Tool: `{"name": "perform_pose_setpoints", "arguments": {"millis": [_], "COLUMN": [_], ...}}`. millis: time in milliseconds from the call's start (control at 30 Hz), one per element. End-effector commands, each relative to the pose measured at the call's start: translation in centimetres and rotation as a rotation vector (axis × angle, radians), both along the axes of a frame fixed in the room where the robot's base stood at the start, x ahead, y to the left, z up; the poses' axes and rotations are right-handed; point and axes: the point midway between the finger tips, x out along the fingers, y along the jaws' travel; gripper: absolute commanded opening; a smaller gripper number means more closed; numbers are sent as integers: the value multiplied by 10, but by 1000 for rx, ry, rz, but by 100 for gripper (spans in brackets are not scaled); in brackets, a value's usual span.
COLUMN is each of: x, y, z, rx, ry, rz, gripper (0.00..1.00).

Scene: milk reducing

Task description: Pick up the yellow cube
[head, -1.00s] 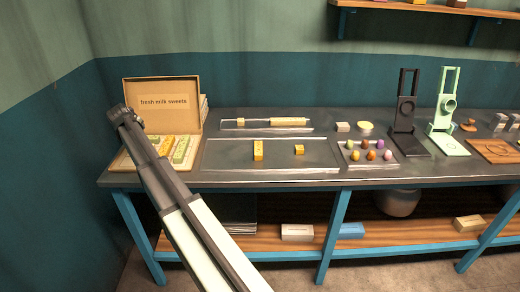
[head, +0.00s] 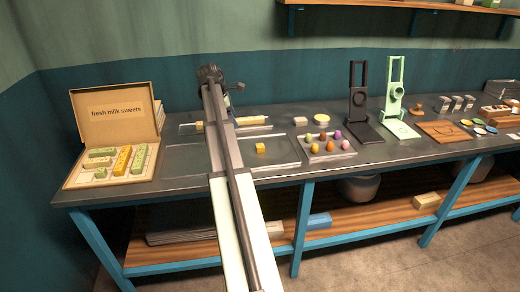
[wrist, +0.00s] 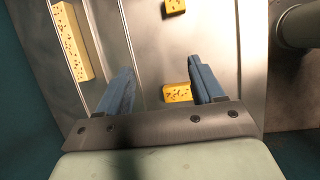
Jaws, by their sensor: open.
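A yellow cube (head: 260,148) sits in the front tray (head: 283,158), right of my arm in the head view. It appears cut off at the top edge of the wrist view (wrist: 174,6). Another yellow block (wrist: 177,92) shows between my fingers in the wrist view, low in the picture; my arm hides it in the head view. My gripper (wrist: 161,66) is open and empty, above the trays and pointing down. In the head view, my gripper (head: 227,100) is partly hidden by my wrist. I cannot tell its exact height.
A long yellow bar (wrist: 73,40) lies in the narrow back tray, with a small yellow piece (head: 199,126) near its left end. An open sweets box (head: 115,113) stands left. Coloured eggs (head: 315,148) and upright stands (head: 360,110) are at right.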

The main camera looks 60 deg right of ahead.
Motion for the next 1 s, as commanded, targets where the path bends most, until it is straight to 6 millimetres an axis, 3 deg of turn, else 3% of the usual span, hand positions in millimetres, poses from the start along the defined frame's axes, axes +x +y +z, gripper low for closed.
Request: {"name": "perform_pose_setpoints", "arguments": {"millis": [33,200,367,700,1000], "x": [-17,-46,-55,-69,-74], "y": [-8,-19,-24,-38,-44], "z": [2,5,-6,-57,-75], "rx": [19,62,72,71,70], "ry": [25,77,89,87,86], "rz": [1,20,24,24,24], "gripper": [67,67,67,67,67]}}
